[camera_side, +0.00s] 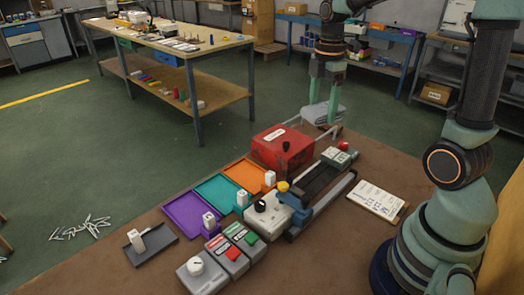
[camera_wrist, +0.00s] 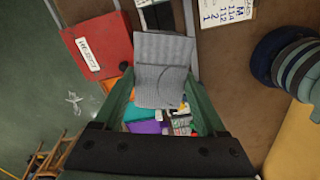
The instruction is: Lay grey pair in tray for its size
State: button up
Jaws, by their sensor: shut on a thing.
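The grey pair (camera_side: 322,114) is a flat, folded ribbed bundle. It hangs between the fingers of my gripper (camera_side: 325,100), beyond the red box. In the wrist view the grey pair (camera_wrist: 162,85) fills the middle, and my gripper (camera_wrist: 160,75) is shut on it from both sides. Three flat trays lie in a row on the brown bench: purple (camera_side: 190,213), teal (camera_side: 220,190) and orange (camera_side: 243,175). Each has a small white block at its near right corner; the markings are too small to read. The trays look empty in the side view.
A red box (camera_side: 270,152) stands between my gripper and the trays. A dark rail device (camera_side: 318,180), a white unit with a black knob (camera_side: 268,216) and control boxes (camera_side: 203,277) stand beside the trays. A clipboard (camera_side: 375,201) lies right. A small grey tray (camera_side: 152,247) lies front left.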

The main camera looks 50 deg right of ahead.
jog(key=s+a+m, duration=0.2)
jog(key=a+m, duration=0.3)
jog(key=a, duration=2.6)
jog(key=s+a+n, duration=0.4)
jog(key=a, duration=0.3)
jog(key=s+a+n, duration=0.5)
jog(key=a, duration=0.2)
jog(key=f, duration=1.5)
jog(key=shift+a+f, duration=0.1)
jog(key=shift+a, duration=0.15)
jog(key=shift+f, duration=2.35)
jog(key=shift+f, duration=0.1)
